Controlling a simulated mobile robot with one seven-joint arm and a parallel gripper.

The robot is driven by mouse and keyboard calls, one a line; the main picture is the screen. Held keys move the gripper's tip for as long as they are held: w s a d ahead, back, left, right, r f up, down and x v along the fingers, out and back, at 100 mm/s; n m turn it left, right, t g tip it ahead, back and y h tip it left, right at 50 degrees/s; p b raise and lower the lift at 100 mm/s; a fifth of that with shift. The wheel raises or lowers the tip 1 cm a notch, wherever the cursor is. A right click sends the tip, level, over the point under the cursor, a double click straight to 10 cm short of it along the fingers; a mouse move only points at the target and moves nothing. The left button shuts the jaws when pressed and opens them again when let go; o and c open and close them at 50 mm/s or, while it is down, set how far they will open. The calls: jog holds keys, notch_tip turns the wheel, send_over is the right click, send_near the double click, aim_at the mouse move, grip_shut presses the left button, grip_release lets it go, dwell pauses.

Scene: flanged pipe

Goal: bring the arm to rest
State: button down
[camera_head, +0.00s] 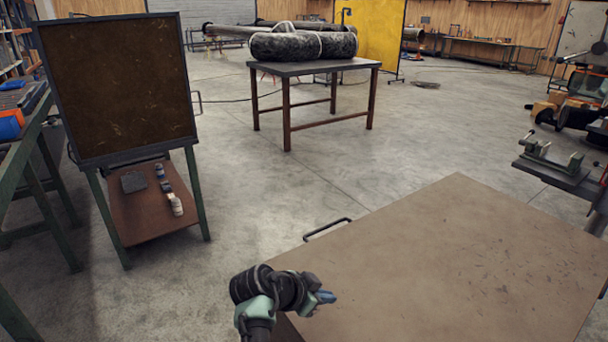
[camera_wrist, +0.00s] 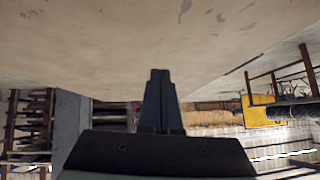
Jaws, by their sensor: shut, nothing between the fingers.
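My gripper (camera_head: 325,297) is at the near left edge of a bare brown table (camera_head: 470,260) in the head view, with my arm folded low in front of me. In the wrist view the two dark fingers of my gripper (camera_wrist: 160,75) are pressed together, with nothing between them. The table top also fills the upper part of the wrist view (camera_wrist: 130,45), which is turned upside down. From these views I cannot tell exactly how far the fingers are from the table top.
A dark board on a green-legged stand (camera_head: 118,85) is at left, beside a green workbench (camera_head: 25,150). A table (camera_head: 310,68) with a black wrapped bundle (camera_head: 303,45) stands farther back. A vise-like tool (camera_head: 550,160) is at right. The floor between is mostly clear.

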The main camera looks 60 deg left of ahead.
jog(key=v, duration=0.6)
jog(key=shift+w+a+r, duration=0.15)
jog(key=shift+a+r, duration=0.05)
jog(key=shift+r, duration=0.1)
